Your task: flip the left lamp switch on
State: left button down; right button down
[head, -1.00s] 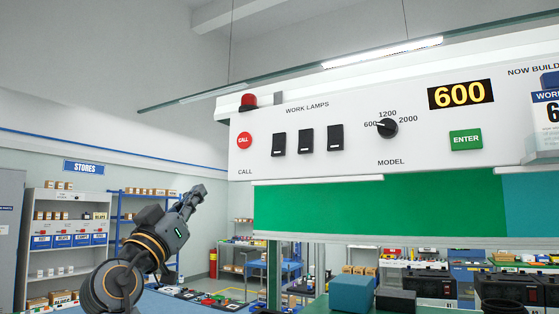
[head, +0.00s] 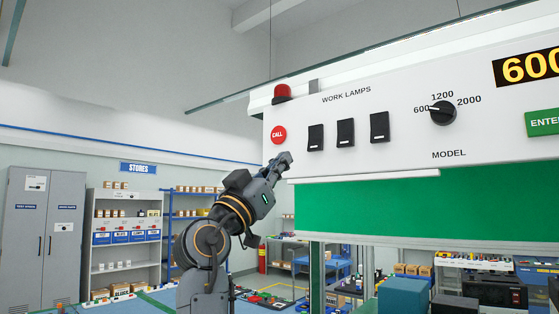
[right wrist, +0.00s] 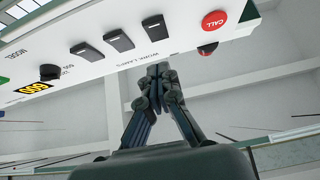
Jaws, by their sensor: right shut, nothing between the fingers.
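Three black rocker switches sit in a row under "WORK LAMPS" on the white panel (head: 400,130). The left switch (head: 315,137) is the one nearest the red CALL button; it also shows in the right wrist view (right wrist: 153,27). The middle switch (head: 345,132) and right switch (head: 379,127) stand beside it. I cannot tell the switches' on or off state. My right gripper (head: 283,159) is shut and empty, below and left of the left switch in the head view, apart from it. Its closed fingers (right wrist: 158,72) point toward the panel in the wrist view. My left gripper is not in view.
The CALL button (head: 278,135) is just above the gripper in the head view, with a red beacon (head: 282,92) over it. The model dial (head: 442,113) and green ENTER button (head: 544,123) are further right. A green board (head: 400,210) hangs below the panel.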

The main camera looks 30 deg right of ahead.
aim_at(314, 146)
jog(key=p+x, duration=0.1)
jog(key=x, duration=0.2)
jog(key=f+p+x, duration=0.1)
jog(key=p+x, duration=0.1)
jog(key=x, duration=0.1)
jog(key=d+p+x, duration=0.1)
jog(key=x, duration=0.2)
jog(key=shift+w+f, duration=0.15)
jog(key=shift+f, duration=0.15)
jog(key=shift+w+d+f+p, duration=0.2)
jog(key=shift+d+f+p, duration=0.05)
jog(key=shift+d+p, duration=0.15)
jog(key=shift+d+f+h+b, duration=0.25)
jog(key=shift+d+h+b, duration=0.15)
jog(key=shift+b, duration=0.7)
jog(key=shift+w, duration=0.1)
jog(key=shift+d+r, duration=0.1)
jog(key=shift+r, duration=0.05)
